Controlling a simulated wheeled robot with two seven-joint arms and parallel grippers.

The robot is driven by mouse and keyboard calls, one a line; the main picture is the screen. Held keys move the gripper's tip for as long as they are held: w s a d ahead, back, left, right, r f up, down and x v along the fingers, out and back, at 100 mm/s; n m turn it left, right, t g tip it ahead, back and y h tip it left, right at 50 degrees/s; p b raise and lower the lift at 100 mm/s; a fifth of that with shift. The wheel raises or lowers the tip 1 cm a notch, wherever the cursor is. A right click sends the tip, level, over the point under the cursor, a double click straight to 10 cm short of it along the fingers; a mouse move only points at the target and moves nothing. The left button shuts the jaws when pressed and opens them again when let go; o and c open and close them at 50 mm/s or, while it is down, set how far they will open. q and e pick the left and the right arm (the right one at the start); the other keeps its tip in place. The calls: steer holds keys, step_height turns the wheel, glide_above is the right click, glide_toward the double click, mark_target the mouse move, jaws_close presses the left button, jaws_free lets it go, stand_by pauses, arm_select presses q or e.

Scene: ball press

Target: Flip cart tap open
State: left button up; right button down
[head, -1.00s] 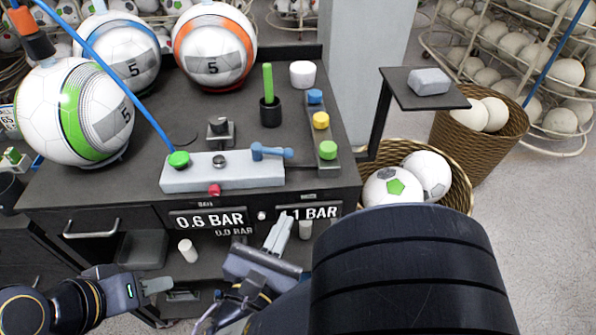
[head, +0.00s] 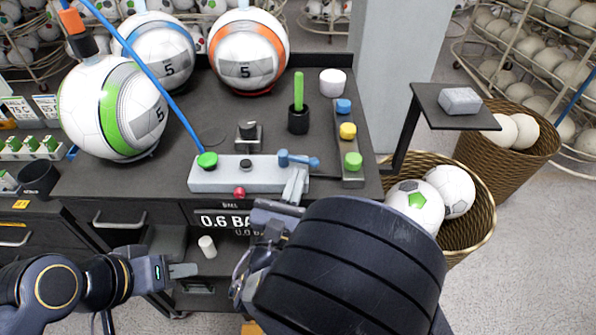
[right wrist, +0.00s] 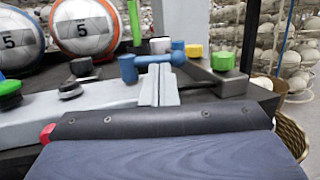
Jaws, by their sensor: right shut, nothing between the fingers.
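The cart tap is a blue lever (head: 298,160) on the right end of the grey manifold block (head: 225,180) on the cart top. It also shows in the right wrist view (right wrist: 150,62), lying crosswise just beyond my fingertips. My right gripper (head: 298,180) is shut and empty, its fingers at the front right of the block, by the lever. In the right wrist view the shut fingers (right wrist: 159,75) seem to reach the lever; I cannot tell if they touch it. My left gripper (head: 183,270) is low in front of the cart, away from the tap; its jaw opening is unclear.
A green knob (head: 207,160) with a blue hose and a red knob (head: 239,193) are on the block. Blue, yellow and green buttons (head: 347,131) stand to the right. Several balls, one green-striped (head: 112,108), sit behind. A ball basket (head: 470,236) stands right of the cart.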

mark_target(298, 159)
steer(key=shift+w+d+r, duration=0.1)
steer(key=shift+w+d, duration=0.05)
steer(key=shift+w, duration=0.4)
steer(key=shift+w+d+r, duration=0.1)
steer(key=shift+w, duration=0.1)
steer(key=shift+w+d+r+p, duration=0.1)
steer(key=shift+w+d+p, duration=0.25)
steer(key=shift+w+d, duration=0.3)
steer(key=shift+s+a, duration=0.1)
steer(key=shift+s, duration=0.1)
steer(key=shift+r, duration=0.1)
steer(key=shift+w, duration=0.1)
